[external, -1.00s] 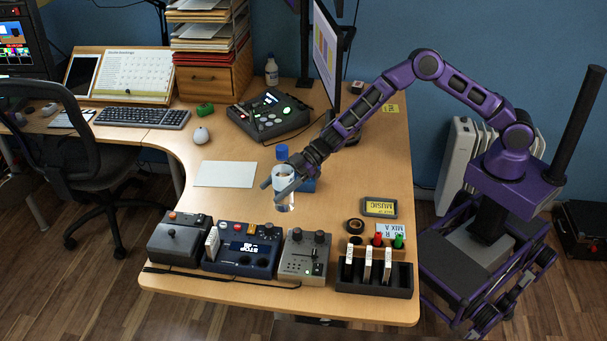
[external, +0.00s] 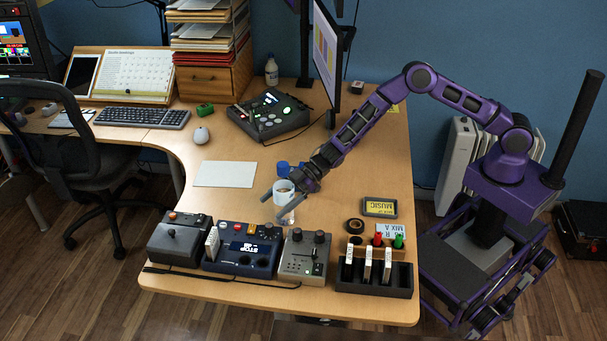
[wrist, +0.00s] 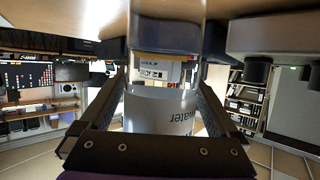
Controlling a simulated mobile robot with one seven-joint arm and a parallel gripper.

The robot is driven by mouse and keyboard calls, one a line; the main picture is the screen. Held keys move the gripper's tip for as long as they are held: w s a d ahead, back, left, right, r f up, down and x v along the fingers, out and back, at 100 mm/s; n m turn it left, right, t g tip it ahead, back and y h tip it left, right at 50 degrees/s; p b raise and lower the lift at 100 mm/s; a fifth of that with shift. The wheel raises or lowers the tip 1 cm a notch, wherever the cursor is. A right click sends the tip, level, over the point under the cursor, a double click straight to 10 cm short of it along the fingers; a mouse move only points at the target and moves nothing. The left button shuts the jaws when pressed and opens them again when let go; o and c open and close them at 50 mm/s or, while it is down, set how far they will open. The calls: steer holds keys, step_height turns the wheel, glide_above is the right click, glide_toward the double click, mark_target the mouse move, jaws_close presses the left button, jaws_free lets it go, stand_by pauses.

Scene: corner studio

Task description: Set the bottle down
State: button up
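The bottle (external: 284,189) is upright, with a blue cap, a white label and a clear lower part. It is between the two fingers of my gripper (external: 280,201), at the middle front of the desk. In the wrist view, which is upside down, the bottle's label (wrist: 160,113) reads "water", and the fingers of my gripper (wrist: 160,100) stand on both sides of it. My gripper is shut on the bottle. The bottle's base is close to the desk top (external: 235,215); I cannot tell whether it touches.
A grey control box (external: 305,257) and a dark blue device (external: 241,250) stand just in front. A dark rack with cards (external: 374,276) is front right, near black tape (external: 355,226). A pale sheet (external: 225,174) lies left.

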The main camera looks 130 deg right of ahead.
steer(key=shift+r, duration=0.1)
steer(key=shift+s+r, duration=0.1)
steer(key=shift+r, duration=0.05)
steer(key=p+v, duration=0.1)
steer(key=v, duration=1)
steer(key=shift+s+p, duration=0.3)
steer(key=shift+s, duration=0.1)
steer(key=shift+r, duration=0.15)
